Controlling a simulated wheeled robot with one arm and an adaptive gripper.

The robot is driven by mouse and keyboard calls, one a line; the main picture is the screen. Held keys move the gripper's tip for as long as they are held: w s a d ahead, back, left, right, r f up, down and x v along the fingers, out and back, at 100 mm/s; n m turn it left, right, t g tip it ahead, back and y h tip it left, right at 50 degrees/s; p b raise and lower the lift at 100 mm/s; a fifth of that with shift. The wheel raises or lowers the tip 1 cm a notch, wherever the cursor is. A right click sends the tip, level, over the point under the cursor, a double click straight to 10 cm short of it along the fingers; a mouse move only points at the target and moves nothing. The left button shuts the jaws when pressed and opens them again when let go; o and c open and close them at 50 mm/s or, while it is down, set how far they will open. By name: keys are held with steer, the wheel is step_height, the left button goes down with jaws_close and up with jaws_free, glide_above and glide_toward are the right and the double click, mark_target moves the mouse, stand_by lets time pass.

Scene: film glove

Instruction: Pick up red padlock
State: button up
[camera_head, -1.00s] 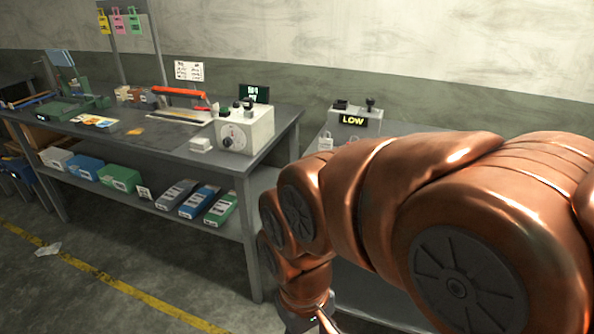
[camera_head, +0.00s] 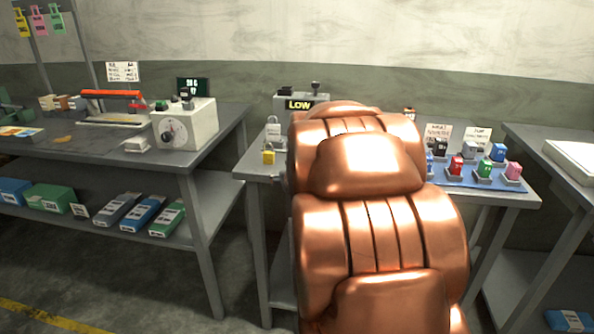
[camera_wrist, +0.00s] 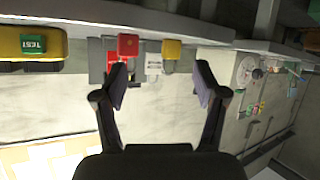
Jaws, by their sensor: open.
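In the wrist view, which looks upside down, a red padlock (camera_wrist: 128,46) sits near the table edge, left of centre. In the head view my arm hides the gripper and the red padlock. There the yellow padlock (camera_head: 268,156) stands at the left front of the small table.
A grey box with a LOW display (camera_head: 299,104) stands at the small table's back. A blue mat (camera_head: 505,185) at right holds several coloured pieces, a red one among them. A workbench (camera_head: 95,150) stands at left, another table (camera_head: 555,150) at right.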

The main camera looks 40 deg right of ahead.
steer(key=shift+w+d+r+t+b, duration=0.1)
steer(key=shift+w+d+t+b, duration=0.6)
steer(key=shift+d, duration=0.75)
steer(key=shift+w+d+f+t+b, duration=0.1)
steer(key=shift+w+d+t+b, duration=0.15)
steer(key=shift+d+t+b, duration=0.85)
steer(key=shift+w+d+r+t+b, duration=0.1)
steer(key=shift+w+d+t+b, duration=0.35)
steer(key=shift+d+t, duration=1.05)
steer(key=shift+g, duration=0.4)
steer(key=shift+d+f+x, duration=0.15)
steer(key=shift+d+x, duration=0.05)
steer(key=shift+x, duration=1.2)
steer(key=shift+d+f+x, duration=0.1)
steer(key=shift+d+x, duration=0.1)
steer(key=shift+x, duration=1.2)
steer(key=shift+s, duration=0.2)
steer(key=shift+c, duration=0.3)
steer(key=c, duration=1.1)
steer(key=shift+c, duration=0.6)
steer(key=shift+r, duration=0.15)
